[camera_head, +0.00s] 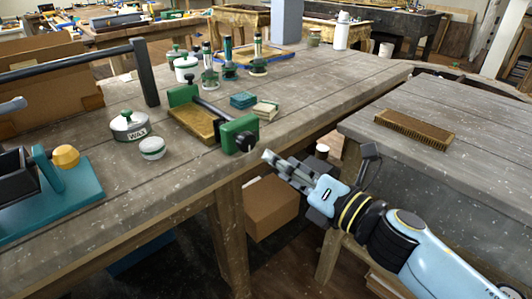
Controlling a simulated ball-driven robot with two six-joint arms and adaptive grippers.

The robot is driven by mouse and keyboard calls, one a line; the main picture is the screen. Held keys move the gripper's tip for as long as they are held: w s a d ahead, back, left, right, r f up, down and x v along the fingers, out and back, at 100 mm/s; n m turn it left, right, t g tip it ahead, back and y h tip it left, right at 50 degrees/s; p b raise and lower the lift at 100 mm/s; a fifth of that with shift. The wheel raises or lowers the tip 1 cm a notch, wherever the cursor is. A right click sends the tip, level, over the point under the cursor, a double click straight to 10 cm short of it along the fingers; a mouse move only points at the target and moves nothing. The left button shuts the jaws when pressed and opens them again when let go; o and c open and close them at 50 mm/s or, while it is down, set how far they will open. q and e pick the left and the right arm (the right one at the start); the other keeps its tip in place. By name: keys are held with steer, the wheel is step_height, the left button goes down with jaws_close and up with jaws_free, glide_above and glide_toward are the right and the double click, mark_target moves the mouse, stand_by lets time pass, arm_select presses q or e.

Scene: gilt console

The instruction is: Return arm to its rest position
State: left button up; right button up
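My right arm comes in from the lower right, light blue with black and yellow bands. Its gripper (279,166) points up and left. It is over the gap in front of the long workbench's (320,97) front edge, near the black knob of a green-ended vise. Its fingers lie near each other, but I cannot tell whether they are open or shut. I see nothing held in them. My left gripper is not in view.
A green and brass vise (193,122) sits at the bench's front edge. A wax tin (130,126), a small white jar (152,149) and a teal block (243,100) stand nearby. A brush (413,130) lies on the right table (470,165). A cardboard box (272,207) is below.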

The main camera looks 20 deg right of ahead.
steer(key=shift+s+d, duration=0.15)
steer(key=shift+s, duration=0.35)
steer(key=s+d+f+m+g+h+b, duration=0.25)
steer(key=s+f+m, duration=0.25)
steer(key=f, duration=0.7)
steer(key=s+d+f+m+g+h+b, duration=0.1)
steer(key=s+d+f+m+g, duration=0.25)
steer(key=f, duration=0.95)
steer(key=s+d+f+m+g+h+b, duration=0.1)
steer(key=s+d+f+m+h+b, duration=0.1)
steer(key=s+f+m, duration=0.75)
steer(key=s+d+f+m+g, duration=0.1)
steer(key=s+f+m+g, duration=0.3)
steer(key=s, duration=0.8)
steer(key=s+d+f+m+g+h, duration=0.1)
steer(key=s+f+m+g, duration=0.4)
steer(key=s+f+m, duration=0.3)
steer(key=s+f, duration=0.4)
steer(key=f, duration=0.1)
steer(key=shift+d+f, duration=0.25)
